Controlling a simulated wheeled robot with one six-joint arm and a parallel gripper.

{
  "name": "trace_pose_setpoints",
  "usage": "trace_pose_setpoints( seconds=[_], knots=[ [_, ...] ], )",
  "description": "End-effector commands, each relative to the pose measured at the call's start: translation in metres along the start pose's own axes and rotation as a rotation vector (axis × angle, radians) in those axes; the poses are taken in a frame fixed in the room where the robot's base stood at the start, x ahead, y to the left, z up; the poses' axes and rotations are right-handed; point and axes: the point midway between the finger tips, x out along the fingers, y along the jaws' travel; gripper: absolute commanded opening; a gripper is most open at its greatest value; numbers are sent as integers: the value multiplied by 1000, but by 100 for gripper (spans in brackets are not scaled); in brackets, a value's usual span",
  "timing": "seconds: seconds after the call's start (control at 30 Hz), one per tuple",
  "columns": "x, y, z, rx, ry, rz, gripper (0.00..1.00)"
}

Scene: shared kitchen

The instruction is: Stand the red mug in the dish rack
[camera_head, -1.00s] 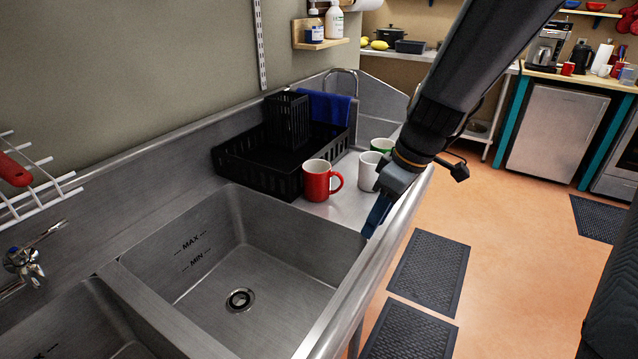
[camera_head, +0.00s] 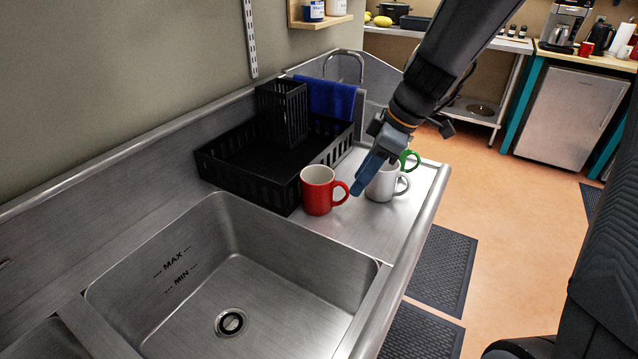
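The red mug (camera_head: 317,191) stands upright on the steel drainboard, just in front of the black dish rack (camera_head: 240,182), with its white inside showing and its handle to the right. The dish rack is an open slatted tray with a tall black holder at its back; I see no mugs in it. My gripper (camera_head: 356,191) is at the right of the red mug, its blue fingers pointing down and left by the handle. Whether it touches the handle, and whether the fingers are open, I cannot tell from this angle.
A white mug (camera_head: 383,184) stands right behind my gripper, partly hidden by it. A mug with a green handle (camera_head: 410,159) is behind that. A blue cloth (camera_head: 327,98) hangs at the rack's back. A deep sink (camera_head: 235,285) lies in front. The drainboard's right side (camera_head: 408,222) is clear.

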Motion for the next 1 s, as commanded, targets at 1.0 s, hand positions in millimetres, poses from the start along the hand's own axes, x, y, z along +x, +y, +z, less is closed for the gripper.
trace_pose_setpoints(
  seconds=[1.0],
  knots=[
    [76, 2, -4, 0, -1, -1, 34]
  ],
)
